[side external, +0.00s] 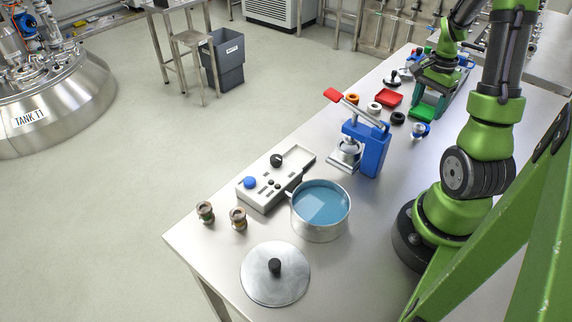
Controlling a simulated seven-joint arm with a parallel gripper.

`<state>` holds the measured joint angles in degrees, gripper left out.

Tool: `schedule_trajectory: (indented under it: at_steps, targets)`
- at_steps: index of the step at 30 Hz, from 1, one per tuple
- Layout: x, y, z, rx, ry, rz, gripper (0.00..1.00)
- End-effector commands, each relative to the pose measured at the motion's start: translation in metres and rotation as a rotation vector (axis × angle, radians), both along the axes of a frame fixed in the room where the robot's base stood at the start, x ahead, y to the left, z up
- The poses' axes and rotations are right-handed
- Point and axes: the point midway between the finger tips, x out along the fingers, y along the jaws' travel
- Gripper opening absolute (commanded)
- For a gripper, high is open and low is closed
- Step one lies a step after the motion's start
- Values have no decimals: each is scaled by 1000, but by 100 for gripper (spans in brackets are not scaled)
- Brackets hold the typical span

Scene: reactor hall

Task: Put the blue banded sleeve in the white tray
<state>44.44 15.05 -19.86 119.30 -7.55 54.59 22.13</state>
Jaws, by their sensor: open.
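My gripper (436,82) is at the far right end of the bench, partly seen and small, above the area near the green tray (420,113). It is open, and I see nothing held in it. A small blue and white piece (419,131) lies on the bench just in front of the green tray; it may be the blue banded sleeve, but its bands are too small to tell. I cannot make out a clear white tray; it may be hidden behind my gripper and arm.
A red tray (388,98), an orange ring (352,99), a white ring (374,107) and a black ring (398,118) lie nearby. A blue press (371,148), a pot (319,228), a lid (275,275), a control box (268,186) and two small sleeves (205,212) stand nearer.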

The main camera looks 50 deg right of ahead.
Motion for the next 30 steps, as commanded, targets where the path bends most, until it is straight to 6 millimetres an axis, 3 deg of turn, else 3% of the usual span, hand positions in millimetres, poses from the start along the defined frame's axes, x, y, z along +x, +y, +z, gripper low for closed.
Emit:
schedule_trajectory:
  at_steps: [3,10,18,27,30]
  targets:
    - [-1,0,-17,2,1,-1,65]
    - [-1,1,-33,1,1,1,65]
    - [-1,2,-71,1,1,1,65]
    - [-1,2,-76,-1,-1,1,65]
    - [-1,2,-76,-1,-1,1,49]
